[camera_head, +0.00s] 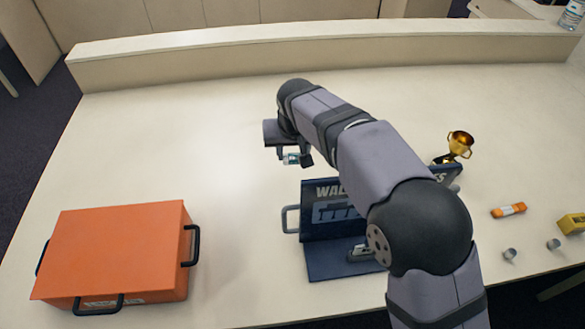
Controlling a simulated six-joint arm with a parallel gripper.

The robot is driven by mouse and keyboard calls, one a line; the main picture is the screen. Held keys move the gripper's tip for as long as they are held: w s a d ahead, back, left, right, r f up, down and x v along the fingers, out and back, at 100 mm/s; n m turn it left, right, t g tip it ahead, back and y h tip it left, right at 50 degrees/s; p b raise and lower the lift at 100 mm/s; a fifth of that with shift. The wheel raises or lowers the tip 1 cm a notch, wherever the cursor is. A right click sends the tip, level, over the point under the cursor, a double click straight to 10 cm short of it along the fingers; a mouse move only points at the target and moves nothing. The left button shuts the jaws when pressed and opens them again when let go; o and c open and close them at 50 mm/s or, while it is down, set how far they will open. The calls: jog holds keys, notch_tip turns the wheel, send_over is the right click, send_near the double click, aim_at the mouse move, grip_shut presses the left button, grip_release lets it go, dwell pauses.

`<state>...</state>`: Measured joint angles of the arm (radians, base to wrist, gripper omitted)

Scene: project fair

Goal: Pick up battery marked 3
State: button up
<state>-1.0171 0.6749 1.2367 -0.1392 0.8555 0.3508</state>
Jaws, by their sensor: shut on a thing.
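My gripper (294,160) is above the middle of the table, left of and behind the dark blue stand. It is shut on a small pale, greenish thing (291,158), which looks like a battery held off the table. Its marking is too small to read, and my gripper hides part of it. No number 3 can be made out on anything in view.
An orange case (115,250) with black handles sits at left. A dark blue lettered stand (325,262) is partly hidden by my arm. A gold trophy (459,145), an orange-and-white item (508,210), two grey cylinders (510,254) and a yellow item (572,224) are at right. The left-centre table is clear.

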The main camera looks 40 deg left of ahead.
aim_at(293, 157)
notch_tip(293, 157, up, 8)
jog(key=shift+b, duration=0.3)
jog(key=shift+w+r, duration=0.1)
jog(key=shift+r, duration=0.05)
